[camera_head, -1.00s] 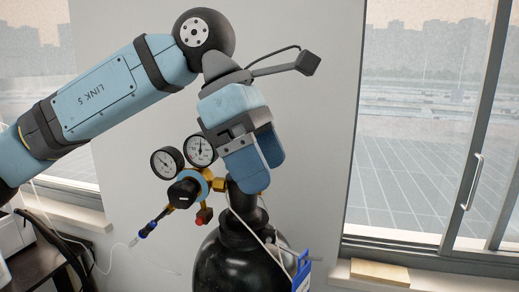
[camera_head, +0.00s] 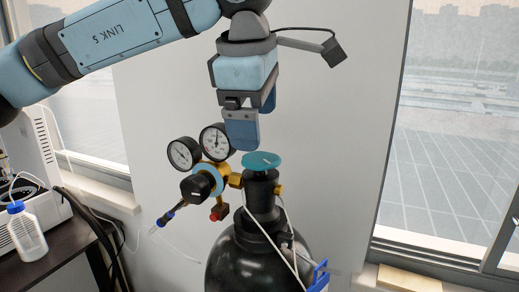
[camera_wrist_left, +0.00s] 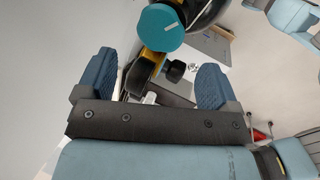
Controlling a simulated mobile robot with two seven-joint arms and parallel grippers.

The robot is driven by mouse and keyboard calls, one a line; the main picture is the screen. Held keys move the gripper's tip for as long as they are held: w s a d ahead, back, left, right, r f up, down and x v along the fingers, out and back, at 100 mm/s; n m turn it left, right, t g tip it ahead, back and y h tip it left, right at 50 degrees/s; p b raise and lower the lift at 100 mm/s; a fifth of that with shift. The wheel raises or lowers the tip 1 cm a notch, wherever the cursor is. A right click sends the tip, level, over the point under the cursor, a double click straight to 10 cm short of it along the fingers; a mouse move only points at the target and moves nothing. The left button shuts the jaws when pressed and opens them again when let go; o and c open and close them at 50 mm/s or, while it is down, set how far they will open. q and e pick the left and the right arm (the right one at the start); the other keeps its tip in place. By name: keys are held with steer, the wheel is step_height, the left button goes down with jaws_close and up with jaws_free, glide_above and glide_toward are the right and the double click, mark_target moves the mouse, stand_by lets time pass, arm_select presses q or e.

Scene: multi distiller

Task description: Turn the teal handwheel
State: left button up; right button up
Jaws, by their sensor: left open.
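The teal handwheel (camera_head: 262,160) is a flat round disc on top of the valve of a black gas cylinder (camera_head: 255,262). A white mark shows on its top. My left gripper (camera_head: 254,145) is open and empty, pointing down just above and slightly left of the handwheel in the head view. In the left wrist view the handwheel (camera_wrist_left: 160,28) lies beyond the open fingers (camera_wrist_left: 155,82), nearer the top of the picture. No contact shows. My right gripper is not in the head view.
A regulator (camera_head: 205,180) with two gauges and brass fittings juts out left of the valve. A blue-capped bottle (camera_head: 26,232) stands on a dark table at the left. A blue tag (camera_head: 318,275) hangs at the cylinder's right. A window is at the right.

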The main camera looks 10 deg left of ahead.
mark_target(259, 157)
arm_select(q)
steer(key=x, duration=0.6)
steer(key=shift+f, duration=0.2)
steer(key=c, duration=0.9)
